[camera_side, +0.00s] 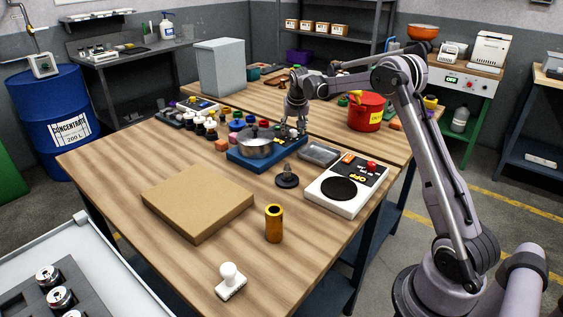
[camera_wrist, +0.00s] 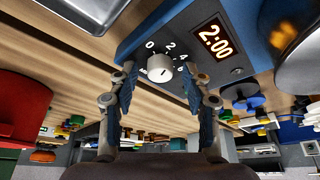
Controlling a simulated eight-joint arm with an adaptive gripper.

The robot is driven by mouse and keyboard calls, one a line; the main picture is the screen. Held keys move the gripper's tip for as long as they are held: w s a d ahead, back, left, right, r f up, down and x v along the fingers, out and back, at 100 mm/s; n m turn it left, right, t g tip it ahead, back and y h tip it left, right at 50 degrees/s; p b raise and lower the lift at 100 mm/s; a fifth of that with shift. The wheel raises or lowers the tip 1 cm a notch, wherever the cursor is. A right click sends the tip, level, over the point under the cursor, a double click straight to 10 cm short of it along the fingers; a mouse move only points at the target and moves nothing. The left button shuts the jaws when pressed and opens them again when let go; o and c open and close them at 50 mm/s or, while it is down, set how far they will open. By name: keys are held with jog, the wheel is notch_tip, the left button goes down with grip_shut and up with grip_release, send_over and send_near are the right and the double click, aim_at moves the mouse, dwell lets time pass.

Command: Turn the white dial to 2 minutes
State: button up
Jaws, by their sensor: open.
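The white dial (camera_wrist: 160,68) is on the front of a blue appliance (camera_wrist: 140,28) in the wrist view, with numbers 0, 2, 4 and 6 around it. Which number its mark faces is too small to tell. A display (camera_wrist: 213,40) beside it reads 2:00. My gripper (camera_wrist: 158,80) is open, with one finger on each side of the dial; I cannot tell whether they touch it. In the side view my gripper (camera_side: 301,133) points down at the right end of the blue appliance (camera_side: 243,163), and the dial cannot be made out there.
A metal pot (camera_side: 258,147) stands on the blue appliance. A grey tray (camera_side: 320,153), a white hot plate (camera_side: 345,205) and a black stamp-like knob (camera_side: 287,181) are near it. A red pot (camera_side: 366,116) stands behind. The front of the table has free room.

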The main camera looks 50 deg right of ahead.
jog(key=v, duration=1.2)
jog(key=s+a+r+n+t+y, duration=0.1)
jog(key=s+a+r+n, duration=0.1)
jog(key=s+a, duration=0.45)
jog(key=s+a+r+n+t, duration=0.1)
jog(key=s+a+r+n, duration=0.15)
jog(key=a, duration=0.75)
jog(key=s+a+f+n+t+y, duration=0.1)
jog(key=s+a+f+n, duration=0.1)
jog(key=s+a+f, duration=0.2)
jog(key=s+a+f+n+t+y, duration=0.1)
jog(key=s+a+f+n, duration=0.1)
jog(key=s+a+f, duration=0.3)
jog(key=s+a, duration=0.3)
jog(key=s, duration=0.4)
jog(key=shift+a, duration=0.25)
jog(key=shift+n, duration=0.25)
jog(key=shift+c, duration=0.3)
